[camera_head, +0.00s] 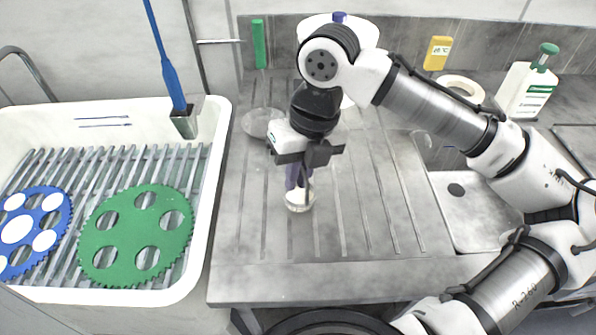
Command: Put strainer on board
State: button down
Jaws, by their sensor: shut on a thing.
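My gripper (304,168) points down over the grooved grey draining board (345,243) beside the sink. It is shut on a small strainer (299,201), which looks pale and clear at its round lower end and purple higher up. The fingers and wrist hide part of the strainer. It looks upright, with its lower end at or just above the board's surface; I cannot tell whether it touches.
A white basin (214,190) with a slatted rack stands at left, holding a green disc (136,237) and a blue disc (35,228). A clear round dish (262,123) lies behind the gripper. A sink (470,215) and a green-capped bottle (535,85) are at right. The board's front is clear.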

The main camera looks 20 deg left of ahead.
jog(key=shift+f, duration=0.2)
jog(key=c, duration=1.5)
grip_release()
jog(key=shift+r, duration=0.15)
notch_tip(320, 180, up, 12)
jog(key=w+d, duration=0.1)
jog(key=shift+w+d, duration=0.3)
jog(key=shift+d, duration=0.1)
